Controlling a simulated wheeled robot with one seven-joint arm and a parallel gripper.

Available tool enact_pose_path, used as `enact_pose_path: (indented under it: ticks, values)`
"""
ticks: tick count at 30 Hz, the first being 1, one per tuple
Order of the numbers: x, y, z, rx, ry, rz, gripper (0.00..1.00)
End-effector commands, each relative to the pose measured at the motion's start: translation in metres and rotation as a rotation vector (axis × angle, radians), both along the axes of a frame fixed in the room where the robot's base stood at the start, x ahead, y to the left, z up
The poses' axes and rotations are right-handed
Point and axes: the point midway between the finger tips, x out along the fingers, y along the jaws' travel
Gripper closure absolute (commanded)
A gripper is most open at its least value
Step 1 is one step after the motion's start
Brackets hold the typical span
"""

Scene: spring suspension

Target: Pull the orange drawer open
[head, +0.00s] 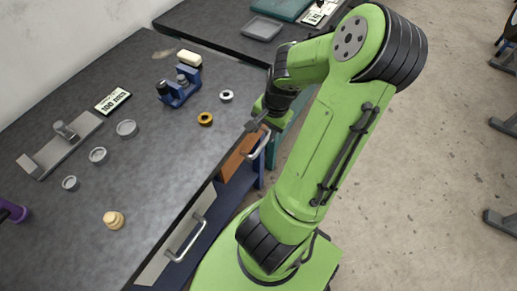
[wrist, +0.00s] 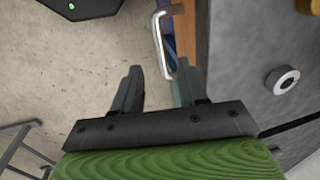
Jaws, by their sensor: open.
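The orange drawer (head: 236,160) sits under the edge of the dark worktop, its front looking about flush with the bench. Its silver bar handle (head: 260,144) stands out from the front. In the wrist view the handle (wrist: 158,42) runs at top centre, with a sliver of orange front (wrist: 185,32) beside it. My gripper (head: 257,123) is by the handle's far end. In the wrist view my gripper (wrist: 156,82) is open and empty, and the handle's lower end shows near the right finger. I cannot tell whether they touch.
A second drawer handle (head: 185,238) is nearer on the same bench. The worktop (head: 70,215) carries rings, a blue fixture (head: 180,88), a grey stand (head: 60,145) and a label (head: 113,101). The floor (head: 430,160) right of my arm is open, with metal legs farther right.

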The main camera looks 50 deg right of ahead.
Motion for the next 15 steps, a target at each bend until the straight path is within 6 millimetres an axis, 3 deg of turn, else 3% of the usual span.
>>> enact_pose_path:
  ticks: [1, 6, 10, 15]
  values:
    - [0.003, 0.002, -0.019, 0.006, 0.0, 0.003, 0.58]
    - [0.011, 0.003, -0.06, 0.005, 0.0, 0.004, 0.58]
    - [0.014, 0.003, -0.082, 0.003, 0.0, 0.003, 0.58]
    - [0.017, 0.002, -0.092, 0.0, 0.002, 0.002, 0.58]
